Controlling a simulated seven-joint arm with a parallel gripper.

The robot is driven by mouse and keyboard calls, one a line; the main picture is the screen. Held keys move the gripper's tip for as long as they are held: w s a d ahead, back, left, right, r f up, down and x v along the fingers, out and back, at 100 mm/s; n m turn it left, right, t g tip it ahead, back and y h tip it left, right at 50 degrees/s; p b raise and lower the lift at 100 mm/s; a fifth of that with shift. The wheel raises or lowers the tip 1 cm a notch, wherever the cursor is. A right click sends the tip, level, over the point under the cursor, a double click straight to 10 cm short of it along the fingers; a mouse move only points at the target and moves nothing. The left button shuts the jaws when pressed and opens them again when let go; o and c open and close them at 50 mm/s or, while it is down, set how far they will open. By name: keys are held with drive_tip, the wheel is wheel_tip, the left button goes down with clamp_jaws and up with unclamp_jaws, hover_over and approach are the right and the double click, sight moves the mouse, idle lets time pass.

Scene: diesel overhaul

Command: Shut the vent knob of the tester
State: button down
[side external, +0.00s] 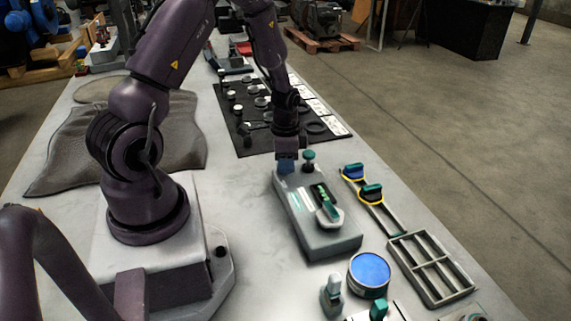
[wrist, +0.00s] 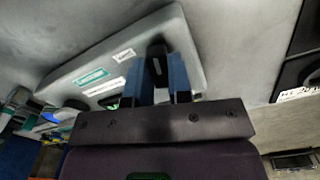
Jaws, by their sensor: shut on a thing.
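The tester (side external: 335,243) is a grey sloped box on the bench, with pale and green labels on its top. It also shows in the wrist view (wrist: 75,78). My gripper (side external: 286,168) points down over the tester's far left end. In the wrist view its blue fingers (wrist: 160,75) are shut on a small dark knob (wrist: 157,50), which looks like the vent knob. The fingers hide much of the knob, and its turn angle cannot be told.
A blue-topped round container (side external: 369,272) and a grey divided tray (side external: 430,268) stand near right. Blue- and teal-topped parts (side external: 371,192) lie right of the tester. A black mat (side external: 245,120) with small parts lies behind. Bare bench lies left of the tester.

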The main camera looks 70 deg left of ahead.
drive_tip(key=n, duration=0.2)
drive_tip(key=shift+n, duration=0.4)
drive_tip(key=c, duration=1)
unclamp_jaws()
drive_tip(key=shift+c, duration=0.2)
drive_tip(key=shift+r, duration=2.75)
drive_tip(key=shift+r, duration=0.1)
